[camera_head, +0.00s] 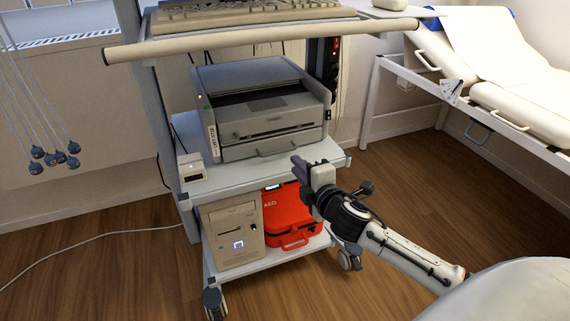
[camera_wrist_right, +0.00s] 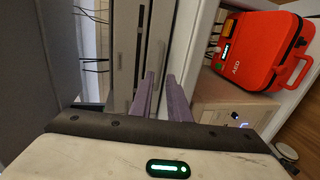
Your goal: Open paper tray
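The grey printer (camera_head: 255,98) stands on the cart's middle shelf. Its paper tray (camera_head: 240,152) is the lowest front section, with a handle bar on its face, and looks flush with the body. The tray handle (camera_head: 278,148) is left of and slightly above my right gripper (camera_head: 297,164), whose fingers point at the printer's lower right front. In the right wrist view the two purple-grey fingers of my right gripper (camera_wrist_right: 161,75) stand apart with a narrow gap, aimed at the printer front (camera_wrist_right: 128,50), which looks turned sideways. Contact with the handle cannot be told. My left gripper is not in view.
A red AED case (camera_head: 285,215) and a beige computer (camera_head: 233,232) stand on the lower shelf under my right arm. A small white box (camera_head: 191,167) sits left of the printer. A keyboard (camera_head: 250,12) lies above. A bed (camera_head: 490,75) is at right. Floor at right is clear.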

